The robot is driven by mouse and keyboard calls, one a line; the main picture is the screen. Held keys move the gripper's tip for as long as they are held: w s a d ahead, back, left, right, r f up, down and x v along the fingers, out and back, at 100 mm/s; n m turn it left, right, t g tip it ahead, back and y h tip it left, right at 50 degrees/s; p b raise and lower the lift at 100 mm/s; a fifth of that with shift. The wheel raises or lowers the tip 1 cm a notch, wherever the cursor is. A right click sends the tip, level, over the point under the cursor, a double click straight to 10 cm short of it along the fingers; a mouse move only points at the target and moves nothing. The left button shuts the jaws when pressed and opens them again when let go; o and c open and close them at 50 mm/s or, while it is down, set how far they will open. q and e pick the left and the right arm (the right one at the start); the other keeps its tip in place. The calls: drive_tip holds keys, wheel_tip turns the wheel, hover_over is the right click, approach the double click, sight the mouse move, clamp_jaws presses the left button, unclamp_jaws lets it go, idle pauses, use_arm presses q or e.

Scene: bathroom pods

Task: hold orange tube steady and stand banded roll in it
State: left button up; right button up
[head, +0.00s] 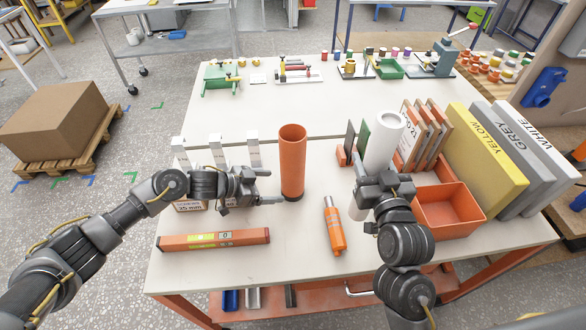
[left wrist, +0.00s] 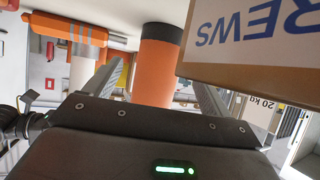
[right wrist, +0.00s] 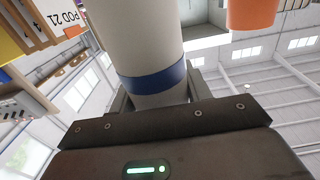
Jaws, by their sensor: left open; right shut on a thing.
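The orange tube (head: 292,163) stands upright on the table, open at the top, with a dark band at its foot. My left gripper (head: 272,200) is open low at the tube's left side. In the left wrist view the tube (left wrist: 158,70) shows between the two spread fingers; no grip on it is visible. My right gripper (head: 368,180) is shut on the white banded roll (head: 383,142), right of the tube and apart from it. The roll is roughly upright, slightly tilted. Its blue band shows just above the fingers in the right wrist view (right wrist: 152,77); my gripper hides it in the head view.
An orange cylinder (head: 334,228) lies in front, between my arms. An orange bin (head: 449,209), brown-and-white binders and large boards (head: 487,155) stand on the right. White posts (head: 216,150) stand left of the tube.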

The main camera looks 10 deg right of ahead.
sight(282, 186)
use_arm(q)
drive_tip(key=b+x, duration=0.3)
drive_tip(key=x, duration=0.2)
drive_tip(key=shift+d+f, duration=0.15)
drive_tip(key=shift+f, duration=0.05)
drive_tip(key=shift+b+x, duration=0.6)
drive_tip(key=shift+x, duration=0.5)
drive_tip(key=shift+r, duration=0.15)
drive_tip(key=shift+c, duration=0.4)
drive_tip(key=shift+c, duration=0.8)
drive_tip(key=shift+c, duration=0.2)
drive_tip(key=c, duration=0.7)
